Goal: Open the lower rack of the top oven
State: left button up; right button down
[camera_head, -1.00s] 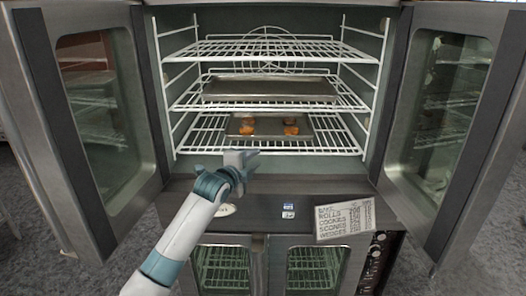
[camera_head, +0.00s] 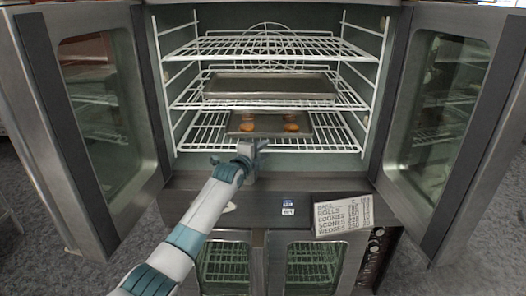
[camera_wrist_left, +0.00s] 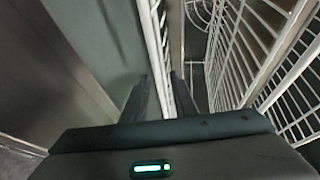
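The top oven's lower rack (camera_head: 198,136) is a white wire shelf at the bottom of the open cavity, seen in the head view. It bears a shallow pan (camera_head: 268,132) with brown baked pieces. My left gripper (camera_head: 254,148) is at the rack's front edge, left of its middle. In the left wrist view, its two dark fingers (camera_wrist_left: 164,88) stand apart, and white rack wire (camera_wrist_left: 155,40) runs between them. Whether the fingers touch the wire cannot be told. My right gripper is not in view.
The left oven door (camera_head: 98,120) and right oven door (camera_head: 440,120) stand wide open. The middle rack (camera_head: 185,102) holds another pan (camera_head: 268,87); the top rack (camera_head: 225,50) is empty. A written sign (camera_head: 343,215) is on the panel below, above the closed lower oven.

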pick_arm(q)
grip_shut()
jog(key=shift+f, duration=0.1)
dwell(1.3)
